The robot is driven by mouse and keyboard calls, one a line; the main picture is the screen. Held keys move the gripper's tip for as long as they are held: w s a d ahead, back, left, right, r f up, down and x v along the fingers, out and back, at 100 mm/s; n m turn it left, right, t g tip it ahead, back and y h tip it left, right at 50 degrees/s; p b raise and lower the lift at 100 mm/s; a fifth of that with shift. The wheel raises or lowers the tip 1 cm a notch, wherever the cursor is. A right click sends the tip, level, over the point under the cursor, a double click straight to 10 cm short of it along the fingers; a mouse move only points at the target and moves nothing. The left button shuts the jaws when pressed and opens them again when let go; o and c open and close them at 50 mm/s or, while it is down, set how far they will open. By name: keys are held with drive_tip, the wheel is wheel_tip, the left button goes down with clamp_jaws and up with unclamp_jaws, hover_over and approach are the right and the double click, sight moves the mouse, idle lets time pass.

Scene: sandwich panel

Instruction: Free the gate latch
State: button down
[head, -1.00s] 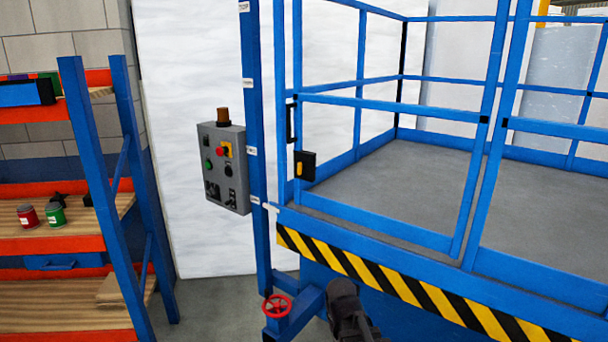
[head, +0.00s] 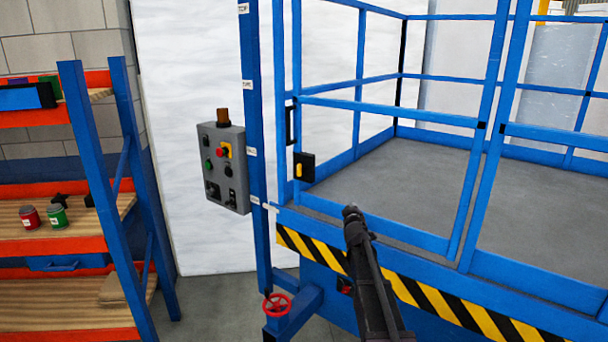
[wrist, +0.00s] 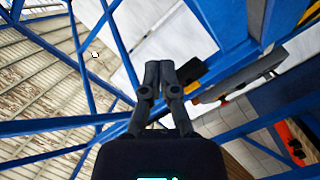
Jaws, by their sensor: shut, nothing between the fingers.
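The gate latch (head: 304,166) is a black box with a small yellow-orange lever, on the left post of the blue gate (head: 390,108). My dark arm rises from the bottom of the head view, its upper end below and right of the latch and apart from it in the picture. In the wrist view my gripper (wrist: 160,68) has its two fingers together with nothing between them. A black block with a yellow part, probably the latch (wrist: 189,71), shows just right of the fingertips. I cannot tell whether they touch.
A grey control box (head: 223,165) with a red button hangs left of the blue post. A striped black and yellow edge (head: 440,302) runs below the platform (head: 420,185). A red handwheel (head: 277,304) sits low. A shelf rack (head: 105,200) stands at the left.

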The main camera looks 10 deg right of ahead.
sight(300, 174)
drive_tip(key=w+a+r+n+g+y+p, duration=0.1)
drive_tip(key=w+a+r+n+y, duration=0.1)
drive_tip(key=w+n+y, duration=0.3)
drive_tip(key=w+a+r+n+g+y+p, duration=0.1)
drive_tip(key=w+n+y, duration=0.5)
drive_tip(key=n+y, duration=0.6)
drive_tip(key=a+r+n+g, duration=0.1)
drive_tip(key=n, duration=0.1)
drive_tip(key=shift+w+r+n+g+p, duration=0.2)
drive_tip(key=shift+n+g+p, duration=0.1)
drive_tip(key=shift+n+p, duration=0.1)
drive_tip(key=shift+a, duration=0.1)
drive_tip(key=x, duration=1.3)
drive_tip(key=shift+w+a, duration=0.25)
drive_tip(key=shift+w, duration=0.05)
drive_tip(key=shift+a, duration=0.15)
